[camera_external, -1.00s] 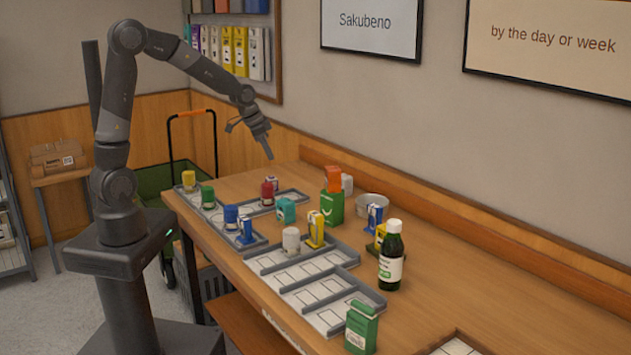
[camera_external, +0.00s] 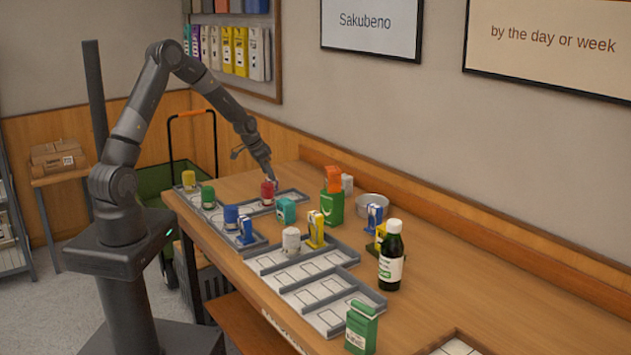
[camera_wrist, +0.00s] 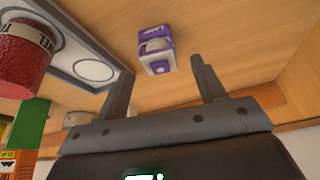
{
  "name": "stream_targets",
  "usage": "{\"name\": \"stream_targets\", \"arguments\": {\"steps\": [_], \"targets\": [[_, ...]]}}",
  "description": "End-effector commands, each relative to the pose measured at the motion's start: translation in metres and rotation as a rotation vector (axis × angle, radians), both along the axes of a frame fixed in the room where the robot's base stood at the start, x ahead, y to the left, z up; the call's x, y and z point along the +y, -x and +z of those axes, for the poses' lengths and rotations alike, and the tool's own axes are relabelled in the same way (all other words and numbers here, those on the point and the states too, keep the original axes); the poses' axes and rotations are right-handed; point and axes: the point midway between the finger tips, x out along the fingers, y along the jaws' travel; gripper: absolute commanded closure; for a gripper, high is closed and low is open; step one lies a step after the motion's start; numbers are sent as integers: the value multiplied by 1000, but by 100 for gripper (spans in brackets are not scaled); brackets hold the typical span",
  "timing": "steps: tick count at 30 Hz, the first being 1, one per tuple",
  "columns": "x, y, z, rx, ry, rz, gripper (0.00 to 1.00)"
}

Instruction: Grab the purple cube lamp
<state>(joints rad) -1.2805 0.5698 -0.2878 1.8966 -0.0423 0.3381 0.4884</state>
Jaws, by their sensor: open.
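The purple cube lamp (camera_wrist: 157,50), a small purple and white box with a rounded white front, shows in the wrist view on the wooden table. It lies just beyond my gripper (camera_wrist: 162,75), roughly in line with the gap between the fingers, which are apart and empty. In the external view my gripper (camera_external: 270,179) is low over the far left part of the table, close behind the red cylinder. There the lamp is mostly hidden by my gripper and the red cylinder.
The red cylinder (camera_wrist: 24,58) stands left of the lamp in a grey tray (camera_external: 292,196). A green box with an orange one on top (camera_external: 332,195) stands further right. Bare table surrounds the lamp's right side.

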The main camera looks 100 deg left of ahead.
Motion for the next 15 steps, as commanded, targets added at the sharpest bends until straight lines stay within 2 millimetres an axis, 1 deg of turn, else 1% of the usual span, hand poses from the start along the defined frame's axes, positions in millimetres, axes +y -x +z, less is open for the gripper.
{"name": "stream_targets", "arguments": {"steps": [4,12,15], "targets": [[2,-3,-8,0,1,0,36],[11,-17,-41,1,2,0,36],[13,-19,-47,1,1,0,36]]}}
